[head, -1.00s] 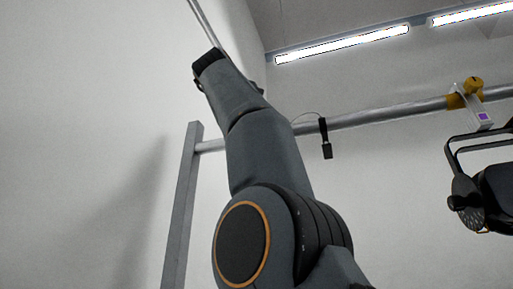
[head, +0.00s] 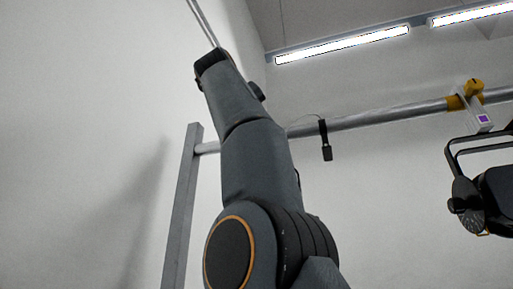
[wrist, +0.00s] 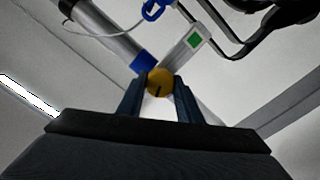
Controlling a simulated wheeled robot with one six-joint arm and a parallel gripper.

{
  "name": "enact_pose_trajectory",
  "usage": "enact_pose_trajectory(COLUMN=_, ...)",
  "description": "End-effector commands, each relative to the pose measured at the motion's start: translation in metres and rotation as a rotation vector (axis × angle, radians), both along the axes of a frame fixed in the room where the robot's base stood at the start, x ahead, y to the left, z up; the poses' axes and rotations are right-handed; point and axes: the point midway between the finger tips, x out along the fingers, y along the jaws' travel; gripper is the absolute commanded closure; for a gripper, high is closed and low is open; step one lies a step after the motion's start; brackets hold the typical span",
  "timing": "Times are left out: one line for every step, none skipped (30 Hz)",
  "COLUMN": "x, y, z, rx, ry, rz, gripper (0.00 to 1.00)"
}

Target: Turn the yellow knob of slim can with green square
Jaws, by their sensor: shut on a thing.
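The yellow knob (wrist: 160,82) is in the middle of the wrist view, with a dark slot on its face. My gripper (wrist: 158,92) has one finger on each side of it and is shut on it. Just above the knob is a pale bracket with a green square (wrist: 194,41). Part of the black can (wrist: 265,12) with its yoke shows at the top right of the wrist view; most of it is cut off. In the head view my gripper and this can are not visible.
A metal pipe (wrist: 112,38) with a blue clamp band (wrist: 145,62) runs beside the knob. A blue loop (wrist: 153,10) hangs near it. In the head view, another can (head: 495,195) with a purple square (head: 483,118) hangs at the right; a small black box (head: 326,153) dangles from the pipe.

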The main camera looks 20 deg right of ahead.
Motion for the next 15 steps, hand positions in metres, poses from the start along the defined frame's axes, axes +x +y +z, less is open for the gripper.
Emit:
enact_pose_trajectory(x=0.0002, y=0.0001, z=-0.001, rx=0.001, ry=0.003, rz=-0.001, gripper=0.9)
enact_pose_trajectory(x=0.0002, y=0.0, z=-0.0009, rx=0.001, ry=0.003, rz=-0.001, gripper=0.9)
enact_pose_trajectory(x=0.0002, y=0.0, z=-0.0011, rx=0.001, ry=0.003, rz=-0.001, gripper=0.9)
enact_pose_trajectory(x=0.0002, y=0.0, z=-0.0011, rx=0.001, ry=0.003, rz=-0.001, gripper=0.9)
enact_pose_trajectory(x=0.0002, y=0.0, z=-0.0011, rx=0.001, ry=0.003, rz=-0.001, gripper=0.66)
enact_pose_trajectory(x=0.0002, y=0.0, z=-0.0011, rx=0.001, ry=0.003, rz=-0.001, gripper=0.6)
enact_pose_trajectory(x=0.0002, y=0.0001, z=-0.001, rx=0.001, ry=0.003, rz=-0.001, gripper=0.55)
enact_pose_trajectory(x=0.0002, y=0.0001, z=-0.001, rx=0.001, ry=0.003, rz=-0.001, gripper=0.49)
enact_pose_trajectory(x=0.0002, y=0.0001, z=-0.0008, rx=0.001, ry=0.002, rz=0.0, gripper=0.49)
enact_pose_trajectory(x=0.0002, y=0.0001, z=-0.0007, rx=0.001, ry=0.002, rz=0.0, gripper=0.49)
enact_pose_trajectory(x=0.0002, y=0.0, z=-0.0007, rx=0.001, ry=0.002, rz=0.0, gripper=0.49)
enact_pose_trajectory(x=0.0002, y=0.0001, z=-0.0006, rx=0.001, ry=0.002, rz=0.0, gripper=0.49)
enact_pose_trajectory(x=0.0001, y=0.0001, z=-0.0006, rx=0.0, ry=0.002, rz=0.0, gripper=0.49)
enact_pose_trajectory(x=0.0001, y=0.0001, z=-0.0006, rx=0.0, ry=0.002, rz=0.0, gripper=0.49)
enact_pose_trajectory(x=0.0001, y=0.0001, z=-0.0005, rx=0.0, ry=0.002, rz=0.0, gripper=0.49)
